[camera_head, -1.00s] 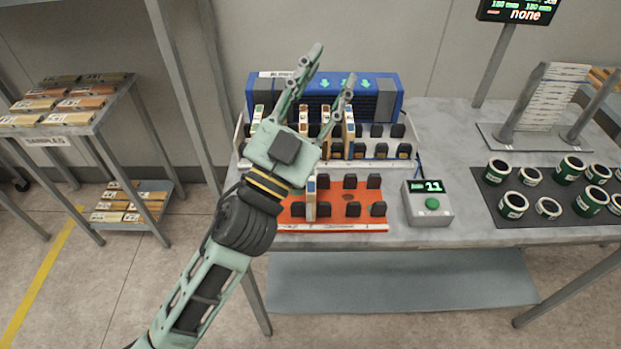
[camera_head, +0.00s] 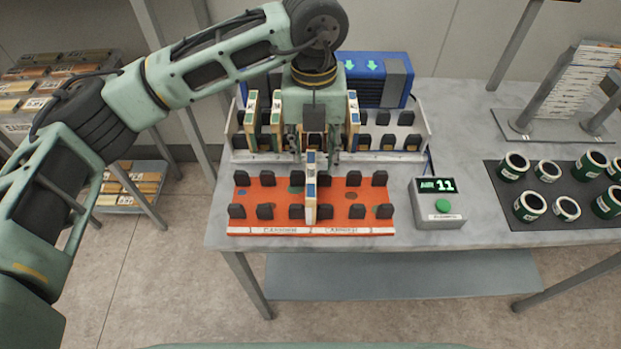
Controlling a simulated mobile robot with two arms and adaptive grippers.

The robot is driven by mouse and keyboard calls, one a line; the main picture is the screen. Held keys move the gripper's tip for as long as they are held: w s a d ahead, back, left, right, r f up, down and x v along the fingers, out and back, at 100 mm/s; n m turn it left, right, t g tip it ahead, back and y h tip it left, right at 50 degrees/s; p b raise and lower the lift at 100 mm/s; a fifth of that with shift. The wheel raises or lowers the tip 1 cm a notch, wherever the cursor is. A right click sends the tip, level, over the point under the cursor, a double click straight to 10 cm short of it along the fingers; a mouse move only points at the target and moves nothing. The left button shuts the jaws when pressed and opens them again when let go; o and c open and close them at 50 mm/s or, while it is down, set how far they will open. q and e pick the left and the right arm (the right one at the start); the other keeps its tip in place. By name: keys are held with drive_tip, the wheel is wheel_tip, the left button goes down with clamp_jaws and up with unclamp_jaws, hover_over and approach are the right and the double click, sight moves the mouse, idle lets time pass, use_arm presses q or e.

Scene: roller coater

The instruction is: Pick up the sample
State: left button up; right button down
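Several thin sample boards stand upright between black holders in the white rack; one is at its left (camera_head: 252,112) and one (camera_head: 352,118) is right of my gripper. A single sample (camera_head: 311,187) stands upright in the middle of the red-orange rack (camera_head: 275,202) in front. My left gripper (camera_head: 314,148) points down over the front of the white rack, just behind that sample's top. Its two fingers are spread apart, with no sample clearly held between them. The hand hides the middle of the white rack. My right gripper is not in view.
A grey button box (camera_head: 438,204) reading 11 stands right of the red rack. The blue machine (camera_head: 372,80) stands behind the white rack. Sample shelves stand at left; bare table (camera_head: 460,130) shows right of the racks.

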sight(310, 174)
use_arm(q)
drive_tip(key=shift+a+f, duration=0.2)
drive_tip(key=shift+f, duration=0.1)
drive_tip(key=f+p, duration=0.1)
drive_tip(key=f, duration=0.1)
drive_tip(key=f+p, duration=0.1)
drive_tip(key=f, duration=0.1)
drive_tip(key=f+p, duration=0.1)
drive_tip(key=f, duration=0.1)
drive_tip(key=shift+s+a+f, duration=0.15)
drive_tip(key=shift+s, duration=0.2)
drive_tip(key=shift+f, duration=0.3)
drive_tip(key=shift+c, duration=0.4)
clamp_jaws()
